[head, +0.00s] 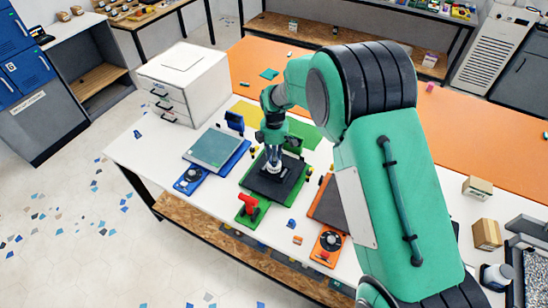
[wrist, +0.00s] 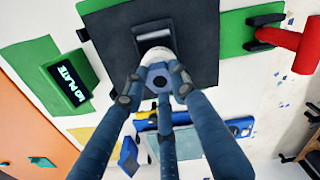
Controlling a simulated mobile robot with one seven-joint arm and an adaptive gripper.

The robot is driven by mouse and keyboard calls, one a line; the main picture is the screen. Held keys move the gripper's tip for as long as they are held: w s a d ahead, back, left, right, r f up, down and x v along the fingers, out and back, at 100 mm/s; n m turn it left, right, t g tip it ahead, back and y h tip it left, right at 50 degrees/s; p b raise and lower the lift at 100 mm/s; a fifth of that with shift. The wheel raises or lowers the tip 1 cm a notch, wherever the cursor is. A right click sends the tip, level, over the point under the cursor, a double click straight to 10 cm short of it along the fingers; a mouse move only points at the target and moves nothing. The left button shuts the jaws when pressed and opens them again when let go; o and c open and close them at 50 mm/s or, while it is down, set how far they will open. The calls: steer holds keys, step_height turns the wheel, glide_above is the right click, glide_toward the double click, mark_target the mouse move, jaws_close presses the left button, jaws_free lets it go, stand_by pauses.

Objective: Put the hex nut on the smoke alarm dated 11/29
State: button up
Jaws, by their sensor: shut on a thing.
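In the head view my gripper (head: 272,163) is over the dark plate (head: 262,188) of the green machine, and the nut is too small to make out there. No smoke alarm is clearly recognisable, and no date such as 11/29 can be read in either view.
A blue machine with a grey plate (head: 212,147) stands left of the green one, an orange machine (head: 328,243) to its right. A red part (head: 249,204) stands at the green machine's front. A white drawer unit (head: 185,80) stands behind.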

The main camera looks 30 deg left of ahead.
steer(key=o, duration=0.9)
steer(key=shift+f, duration=0.1)
step_height(320, 180, up, 12)
steer(key=p, duration=0.1)
stand_by(0.9)
steer(key=shift+d, duration=0.1)
